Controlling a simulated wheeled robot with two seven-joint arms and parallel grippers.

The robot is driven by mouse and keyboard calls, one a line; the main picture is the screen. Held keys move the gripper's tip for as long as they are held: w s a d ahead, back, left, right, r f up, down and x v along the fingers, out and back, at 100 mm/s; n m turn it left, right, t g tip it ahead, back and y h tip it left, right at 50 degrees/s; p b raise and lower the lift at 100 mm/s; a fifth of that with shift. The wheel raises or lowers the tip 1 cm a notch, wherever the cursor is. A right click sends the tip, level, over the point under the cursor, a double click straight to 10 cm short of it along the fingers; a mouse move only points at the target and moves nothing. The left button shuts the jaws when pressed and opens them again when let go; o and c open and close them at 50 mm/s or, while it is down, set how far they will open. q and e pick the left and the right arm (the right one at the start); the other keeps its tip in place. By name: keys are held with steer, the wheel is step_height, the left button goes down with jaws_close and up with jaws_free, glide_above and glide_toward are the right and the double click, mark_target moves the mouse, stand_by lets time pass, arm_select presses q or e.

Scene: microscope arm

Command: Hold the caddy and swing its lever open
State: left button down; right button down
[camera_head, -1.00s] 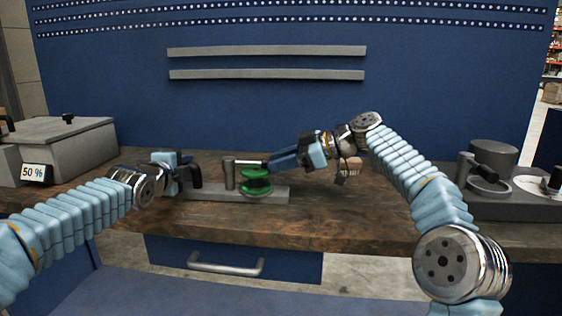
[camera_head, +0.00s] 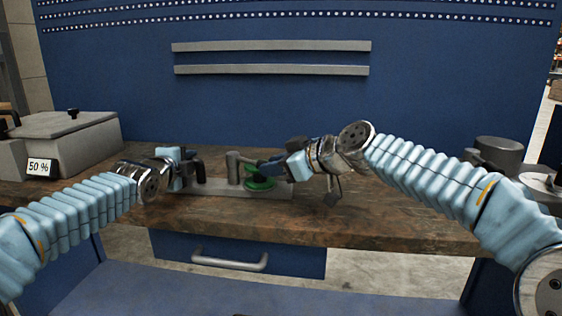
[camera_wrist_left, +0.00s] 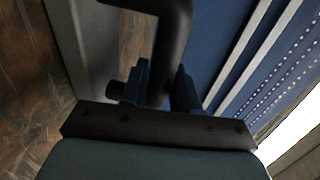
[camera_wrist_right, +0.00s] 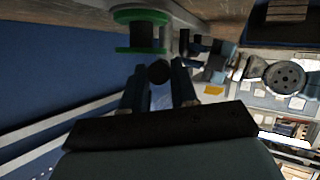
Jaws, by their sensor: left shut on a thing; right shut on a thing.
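The caddy is a long grey base (camera_head: 212,188) on the wooden bench, with a black handle (camera_head: 198,166) at its left end. It has a grey lever post (camera_head: 233,168) near the middle and a green-rimmed spool (camera_head: 260,184) to the right. My left gripper (camera_head: 187,170) is shut on the black handle, which passes between its fingers in the left wrist view (camera_wrist_left: 165,60). My right gripper (camera_head: 272,167) is shut on the lever, in front of the spool's upper part. In the right wrist view the lever's dark round end (camera_wrist_right: 159,70) sits between the fingers, beside the spool (camera_wrist_right: 140,48).
A grey lidded box (camera_head: 75,143) with a "50 %" label stands at the bench's left. Grey equipment (camera_head: 498,155) stands at the right. A blue panel rises behind, and a drawer handle (camera_head: 230,260) is below the front edge. Bench in front of the caddy is clear.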

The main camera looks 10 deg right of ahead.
steer(key=shift+s+a+m+t+h, duration=0.6)
steer(key=shift+s+a+m+h, duration=0.1)
steer(key=shift+a+m+h, duration=0.25)
steer(key=c, duration=0.9)
jaws_free()
steer(key=shift+c, duration=0.2)
steer(key=v, duration=1.2)
steer(key=shift+a+r, duration=0.1)
